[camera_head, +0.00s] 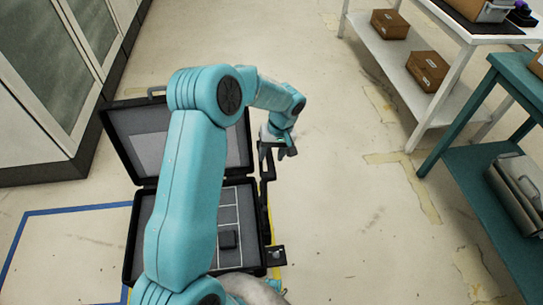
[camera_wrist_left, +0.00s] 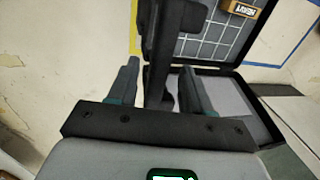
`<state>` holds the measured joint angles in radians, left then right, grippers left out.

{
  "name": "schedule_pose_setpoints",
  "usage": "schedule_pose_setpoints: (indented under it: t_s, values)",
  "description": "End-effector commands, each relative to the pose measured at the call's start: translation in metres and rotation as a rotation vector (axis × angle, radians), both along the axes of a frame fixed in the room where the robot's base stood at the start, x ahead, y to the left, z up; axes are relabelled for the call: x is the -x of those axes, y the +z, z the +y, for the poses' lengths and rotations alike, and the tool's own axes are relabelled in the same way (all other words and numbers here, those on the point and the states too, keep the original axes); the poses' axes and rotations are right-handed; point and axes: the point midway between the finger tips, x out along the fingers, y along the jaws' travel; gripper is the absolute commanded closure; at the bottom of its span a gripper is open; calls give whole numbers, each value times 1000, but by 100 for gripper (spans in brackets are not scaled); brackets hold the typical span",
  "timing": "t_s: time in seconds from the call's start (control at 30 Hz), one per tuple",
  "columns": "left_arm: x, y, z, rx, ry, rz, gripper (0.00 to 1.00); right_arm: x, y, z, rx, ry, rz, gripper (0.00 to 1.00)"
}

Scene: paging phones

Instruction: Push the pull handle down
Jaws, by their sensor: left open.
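A black open case (camera_head: 135,235) stands on the floor with its lid (camera_head: 122,125) raised. The black pull handle (camera_head: 263,152) stands up at the case's right side, partly hidden by my left gripper (camera_head: 285,150). In the left wrist view, the pull handle (camera_wrist_left: 158,75) runs upright between the two fingers of my left gripper (camera_wrist_left: 152,85). The fingers are apart, with gaps on both sides of the handle; I cannot tell whether anything touches it. My left arm hides much of the case. My right gripper is not in view.
A white shelf table (camera_head: 425,95) with cardboard boxes (camera_head: 427,70) stands at upper right, a teal bench (camera_head: 490,190) at right, and cabinets (camera_head: 65,75) at upper left. Floor between the case and tables is clear.

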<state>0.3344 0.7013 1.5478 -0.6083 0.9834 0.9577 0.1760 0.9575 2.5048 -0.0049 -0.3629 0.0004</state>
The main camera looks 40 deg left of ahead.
Motion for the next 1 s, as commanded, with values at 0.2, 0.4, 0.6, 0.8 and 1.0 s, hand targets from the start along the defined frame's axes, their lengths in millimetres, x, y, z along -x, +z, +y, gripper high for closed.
schedule_pose_setpoints:
  t_s: [0.2,0.4,0.6,0.8,1.0]
  values:
    - [0,-12,2,-1,-1,0,51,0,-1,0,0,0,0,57]
    - [-1,-12,2,0,-1,-1,51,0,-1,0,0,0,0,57]
    - [0,-11,2,-1,-1,0,100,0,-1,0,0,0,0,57]
    - [0,-15,2,-1,-1,0,100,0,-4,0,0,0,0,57]
    - [0,-45,2,0,-1,1,100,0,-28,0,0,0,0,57]
